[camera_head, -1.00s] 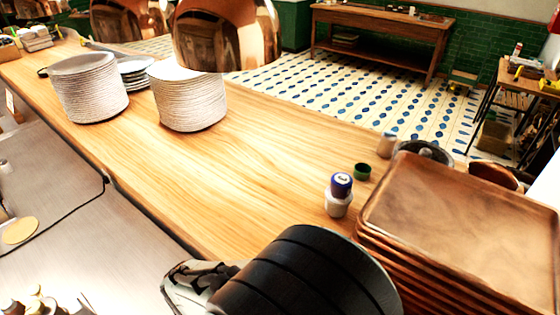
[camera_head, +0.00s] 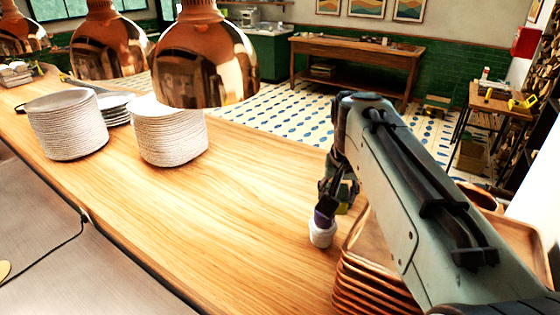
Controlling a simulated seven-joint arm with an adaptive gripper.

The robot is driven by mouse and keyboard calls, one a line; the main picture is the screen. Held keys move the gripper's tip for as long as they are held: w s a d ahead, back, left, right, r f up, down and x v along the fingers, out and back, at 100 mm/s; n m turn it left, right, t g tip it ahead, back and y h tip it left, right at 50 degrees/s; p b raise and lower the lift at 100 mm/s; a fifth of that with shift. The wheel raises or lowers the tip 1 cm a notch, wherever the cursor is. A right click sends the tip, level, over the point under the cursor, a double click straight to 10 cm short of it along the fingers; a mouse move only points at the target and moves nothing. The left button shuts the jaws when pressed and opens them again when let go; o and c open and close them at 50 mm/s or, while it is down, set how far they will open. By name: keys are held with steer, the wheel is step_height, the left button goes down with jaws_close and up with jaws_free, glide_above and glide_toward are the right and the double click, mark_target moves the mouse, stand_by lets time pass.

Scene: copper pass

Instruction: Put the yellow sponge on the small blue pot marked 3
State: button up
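My gripper (camera_head: 335,192) points down over the small pots near the front right of the wooden counter. Its fingers are small and dark here, so whether they are open or shut is unclear. A small blue-purple pot (camera_head: 325,212) shows right below the fingers, on top of a white pot (camera_head: 321,234). Whether the fingers touch it is unclear, and no mark 3 can be read. A small olive-yellow patch (camera_head: 343,208) shows beside the fingers; I cannot tell if it is the yellow sponge. My arm hides the area behind and to the right.
A stack of brown trays (camera_head: 352,262) stands right of the pots, partly under my arm. Two tall plate stacks (camera_head: 66,126) (camera_head: 172,136) stand at the left. Copper lamps (camera_head: 205,62) hang above them. The middle of the counter (camera_head: 235,205) is clear.

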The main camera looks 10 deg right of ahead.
steer(key=w+d+f, duration=0.1)
steer(key=w+f, duration=0.2)
steer(key=w, duration=0.1)
steer(key=w+d+f, duration=0.1)
steer(key=w+f, duration=0.2)
steer(key=w, duration=0.1)
steer(key=w+d+f, duration=0.2)
steer(key=w+f, duration=0.1)
steer(key=w, duration=0.1)
steer(key=shift+w+d+f, duration=0.1)
steer(key=shift+w+f, duration=0.1)
steer(key=shift+w, duration=0.15)
steer(key=shift+s+x, duration=0.2)
steer(key=shift+x, duration=0.7)
steer(key=shift+s+x, duration=0.15)
steer(key=shift+x, duration=0.8)
steer(key=shift+f, duration=0.25)
steer(key=o, duration=0.9)
